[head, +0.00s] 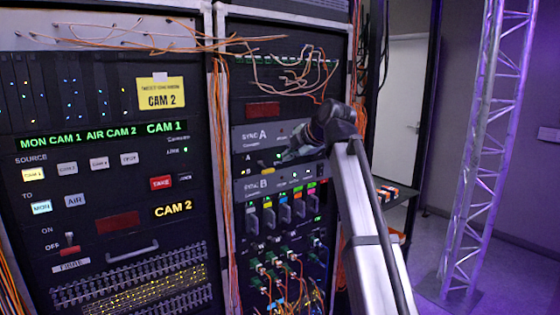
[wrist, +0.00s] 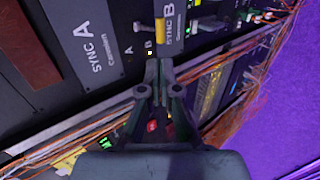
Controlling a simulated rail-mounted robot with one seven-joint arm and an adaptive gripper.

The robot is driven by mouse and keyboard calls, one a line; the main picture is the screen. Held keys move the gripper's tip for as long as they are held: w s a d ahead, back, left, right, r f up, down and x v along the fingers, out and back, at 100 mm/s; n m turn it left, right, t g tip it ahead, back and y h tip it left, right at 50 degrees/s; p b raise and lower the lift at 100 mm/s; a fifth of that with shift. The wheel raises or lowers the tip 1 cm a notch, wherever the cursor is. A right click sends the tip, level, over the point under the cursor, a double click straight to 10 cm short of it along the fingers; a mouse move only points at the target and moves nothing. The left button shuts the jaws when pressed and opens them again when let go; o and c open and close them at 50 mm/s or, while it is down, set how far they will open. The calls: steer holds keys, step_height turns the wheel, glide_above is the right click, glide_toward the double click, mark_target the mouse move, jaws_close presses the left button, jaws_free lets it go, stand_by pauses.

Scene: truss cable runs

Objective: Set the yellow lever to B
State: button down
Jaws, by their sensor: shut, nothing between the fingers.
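The yellow lever (wrist: 160,32) is on the SYNC A panel (wrist: 85,50), at the top centre of the wrist view. Its yellow end lies toward the B label's side, and a small yellow light (wrist: 150,53) shows beside B. The A mark is to the left with no lit lamp visible. In the head view the lever (head: 265,163) is small, below the SYNC A lettering. My gripper (wrist: 158,62) is shut and empty, its fingertips close in front of the panel just below the lever in the wrist view. I cannot tell whether they touch anything.
Loose orange cables (head: 222,160) hang along the rack edge, and more wires cross above. A truss (head: 487,140) stands at right, with open floor around it.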

steer(key=shift+s+f+b+v, duration=0.1)
steer(key=shift+f+v, duration=0.05)
steer(key=shift+v, duration=0.7)
steer(key=shift+s+f+b+v, duration=0.1)
steer(key=shift+v, duration=0.7)
steer(key=shift+s+f+b+v, duration=0.1)
steer(key=shift+f+v, duration=0.05)
steer(key=shift+v, duration=0.7)
steer(key=shift+d, duration=0.15)
